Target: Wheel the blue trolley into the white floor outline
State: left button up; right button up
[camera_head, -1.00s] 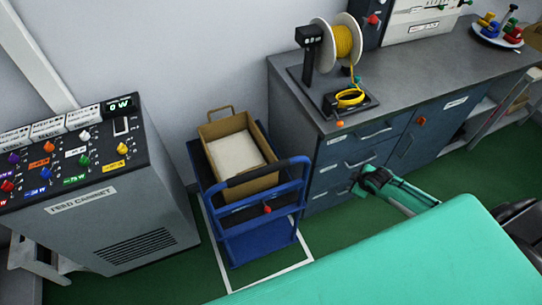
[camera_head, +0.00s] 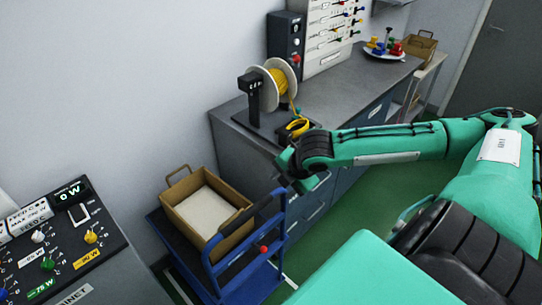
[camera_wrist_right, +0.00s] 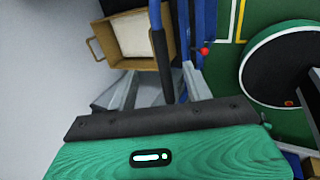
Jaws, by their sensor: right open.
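The blue trolley (camera_head: 240,275) stands between the feed cabinet and the bench, with an open cardboard box (camera_head: 176,186) on its top. Parts of the white floor outline (camera_head: 290,283) show beside its lower frame; the rest is hidden by the trolley and my body. My right gripper (camera_head: 296,184) is open at the upper end of the trolley's black handle bar. In the right wrist view the grey fingers (camera_wrist_right: 160,88) stand on either side of the dark bar (camera_wrist_right: 160,55). I cannot tell whether they touch it. My left gripper is out of view.
The feed cabinet (camera_head: 75,245) with coloured knobs is close on the trolley's left. The grey bench (camera_head: 345,97) with a yellow wire spool (camera_head: 275,85) is close on its right. The wall is behind. Green floor (camera_head: 365,205) is clear along the bench.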

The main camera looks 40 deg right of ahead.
aim_at(268, 199)
jog(key=p+x, duration=0.2)
jog(key=x, duration=1)
jog(key=shift+w, duration=0.15)
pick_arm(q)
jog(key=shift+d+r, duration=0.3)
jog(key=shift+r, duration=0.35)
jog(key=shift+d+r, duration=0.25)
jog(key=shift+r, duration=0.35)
pick_arm(e)
jog(key=shift+w+f, duration=0.2)
jog(key=shift+f, duration=0.45)
jog(key=c, duration=1.1)
pick_arm(q)
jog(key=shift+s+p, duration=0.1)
jog(key=shift+p, duration=0.2)
pick_arm(e)
jog(key=shift+o, duration=0.2)
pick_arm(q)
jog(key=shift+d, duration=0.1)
